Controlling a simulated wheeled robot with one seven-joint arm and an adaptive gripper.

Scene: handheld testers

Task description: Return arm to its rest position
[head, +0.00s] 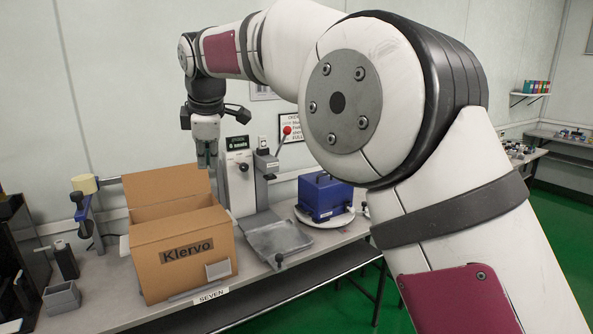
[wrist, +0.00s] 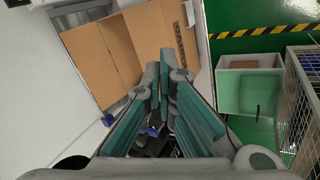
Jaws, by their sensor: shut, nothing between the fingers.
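My gripper (head: 207,157) hangs from my raised arm, above and just behind the open cardboard box in the head view. It points down and is clear of the box. In the wrist view my gripper (wrist: 163,85) shows its two teal-padded fingers brought together, with nothing held. My arm reaches across the right and top of the head view, bent at a large joint, and hides part of the bench and the wall.
A cardboard box (head: 183,262) marked Klervo stands open on the bench; it also shows in the wrist view (wrist: 110,55). A lever press (head: 238,180), a grey tray (head: 275,240) and a blue device (head: 324,197) stand to its right. A clamp stand (head: 88,210) is left.

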